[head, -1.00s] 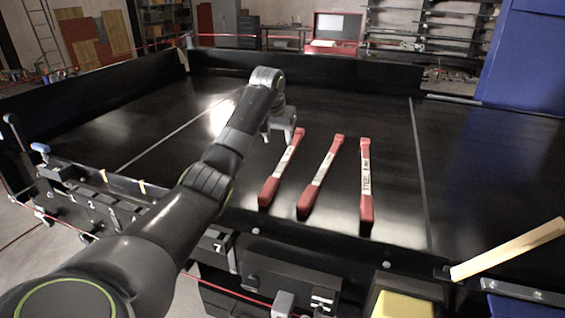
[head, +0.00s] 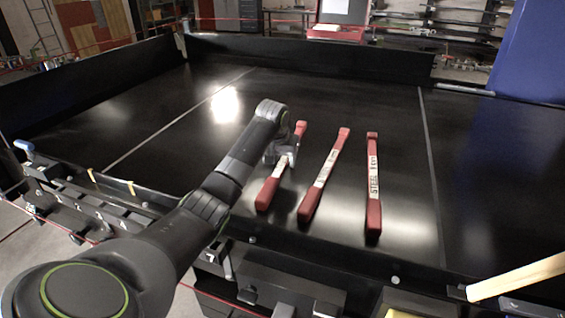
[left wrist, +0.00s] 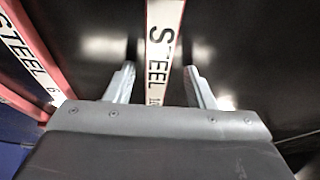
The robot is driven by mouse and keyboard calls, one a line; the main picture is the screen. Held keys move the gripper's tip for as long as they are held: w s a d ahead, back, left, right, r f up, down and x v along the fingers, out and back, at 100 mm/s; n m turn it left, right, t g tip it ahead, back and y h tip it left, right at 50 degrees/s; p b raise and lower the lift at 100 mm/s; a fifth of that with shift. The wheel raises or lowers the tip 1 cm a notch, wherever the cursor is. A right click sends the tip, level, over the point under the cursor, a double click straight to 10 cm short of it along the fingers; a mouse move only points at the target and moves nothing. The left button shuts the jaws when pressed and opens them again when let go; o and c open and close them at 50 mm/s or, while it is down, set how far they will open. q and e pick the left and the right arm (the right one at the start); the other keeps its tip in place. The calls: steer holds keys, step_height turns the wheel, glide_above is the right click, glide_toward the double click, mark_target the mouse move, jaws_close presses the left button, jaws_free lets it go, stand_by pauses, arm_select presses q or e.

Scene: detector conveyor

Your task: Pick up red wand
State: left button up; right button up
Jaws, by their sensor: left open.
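Three red wands with white lettered labels lie side by side on the black conveyor bed (head: 400,190) in the head view: the left wand (head: 269,192), the middle wand (head: 311,199) and the right wand (head: 374,212). My left gripper (head: 284,157) is at the labelled shaft of the left wand. In the left wrist view, my left gripper (left wrist: 160,73) is open, with one finger on each side of a wand (left wrist: 165,30) and gaps between. A second wand (left wrist: 27,58) shows at the left there. My right gripper is not in view.
Black side walls (head: 300,58) edge the bed. A pale wooden bar (head: 517,278) sticks out at the lower right. The bed is clear left of and beyond the wands. A blue panel (head: 540,55) stands at the right.

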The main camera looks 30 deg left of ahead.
arm_select(q)
steer(key=shift+s+d, duration=0.1)
steer(key=shift+d, duration=0.05)
steer(key=shift+s+d+r, duration=0.1)
steer(key=shift+s+d, duration=0.05)
steer(key=shift+c, duration=2.2)
jaws_close()
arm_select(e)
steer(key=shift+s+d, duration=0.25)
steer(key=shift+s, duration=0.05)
arm_select(q)
steer(key=shift+r, duration=0.1)
